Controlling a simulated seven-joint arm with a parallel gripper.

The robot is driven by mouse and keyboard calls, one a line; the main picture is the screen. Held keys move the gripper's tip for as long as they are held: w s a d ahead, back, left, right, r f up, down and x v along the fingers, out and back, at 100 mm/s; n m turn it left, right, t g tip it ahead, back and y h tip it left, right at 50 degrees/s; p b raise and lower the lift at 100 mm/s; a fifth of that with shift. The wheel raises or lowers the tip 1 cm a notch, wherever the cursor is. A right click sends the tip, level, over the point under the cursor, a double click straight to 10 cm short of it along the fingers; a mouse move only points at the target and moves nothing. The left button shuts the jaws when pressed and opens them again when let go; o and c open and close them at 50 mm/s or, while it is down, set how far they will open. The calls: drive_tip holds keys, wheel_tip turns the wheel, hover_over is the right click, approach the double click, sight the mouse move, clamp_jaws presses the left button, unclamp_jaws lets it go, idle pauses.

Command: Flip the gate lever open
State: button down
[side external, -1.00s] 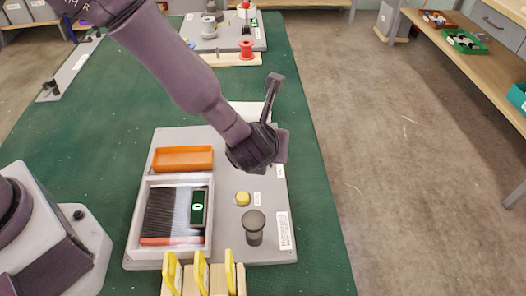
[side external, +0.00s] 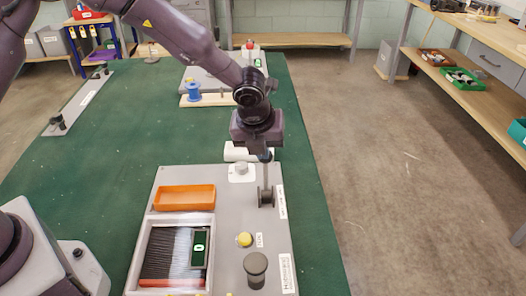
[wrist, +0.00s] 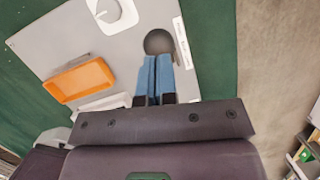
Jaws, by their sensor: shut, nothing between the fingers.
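The grey board (side external: 229,222) carries a dark grey lever mount (side external: 266,196) near its right edge, beside a white label. A thin upright part rises from it towards my gripper; its upper end is hidden or merges with the fingers. My gripper (side external: 264,157) points down just above, with its fingers together. In the wrist view the blue fingers (wrist: 154,76) lie side by side with nothing between them. Their tips sit by a dark grey round part (wrist: 158,42) on the board. I cannot tell whether they touch the lever.
An orange tray (side external: 185,198) and a white frame with dark threads (side external: 166,252) lie to the left. A white plate with a grey knob (side external: 241,171) is behind. A yellow button (side external: 245,240) and a dark knob (side external: 255,268) stand in front.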

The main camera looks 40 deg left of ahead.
drive_tip(key=shift+w+a, duration=0.15)
drive_tip(key=shift+w, duration=0.05)
idle(0.5)
drive_tip(key=w+a+v, duration=0.1)
drive_tip(key=v, duration=0.8)
drive_tip(key=shift+a+r, duration=0.25)
drive_tip(key=shift+r, duration=0.35)
drive_tip(key=shift+w, duration=0.1)
